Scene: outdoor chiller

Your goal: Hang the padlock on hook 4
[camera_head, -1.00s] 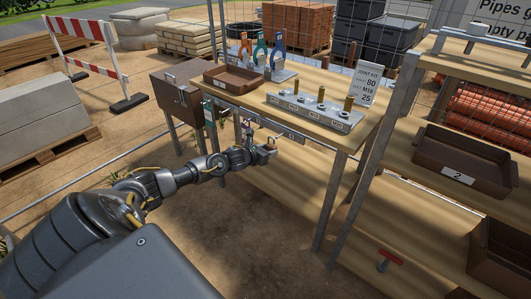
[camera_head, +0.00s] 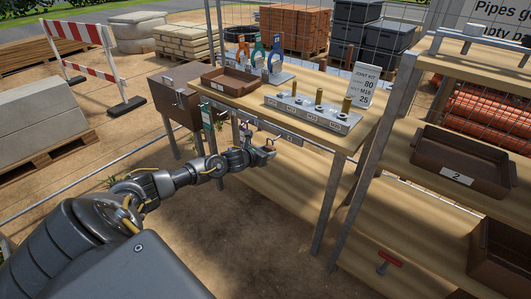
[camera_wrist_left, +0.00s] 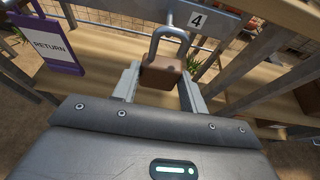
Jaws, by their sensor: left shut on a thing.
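The padlock has a brown body (camera_wrist_left: 162,72) and a grey shackle (camera_wrist_left: 171,36). In the left wrist view it is upright between the fingers of my left gripper (camera_wrist_left: 161,84), which is shut on its body. The plate marked 4 (camera_wrist_left: 197,20) is just beyond and right of the shackle. The shackle top overlaps the metal by the plate; I cannot tell whether it is around the hook. In the head view my left gripper (camera_head: 267,151) is just in front of and below the hook rail (camera_head: 275,131) on the table's front edge. My right gripper is not visible.
The wooden table (camera_head: 235,98) carries a brown tray (camera_head: 229,88) and a grey block with brass pegs (camera_head: 312,115). A shelf (camera_head: 408,160) stands at the right.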

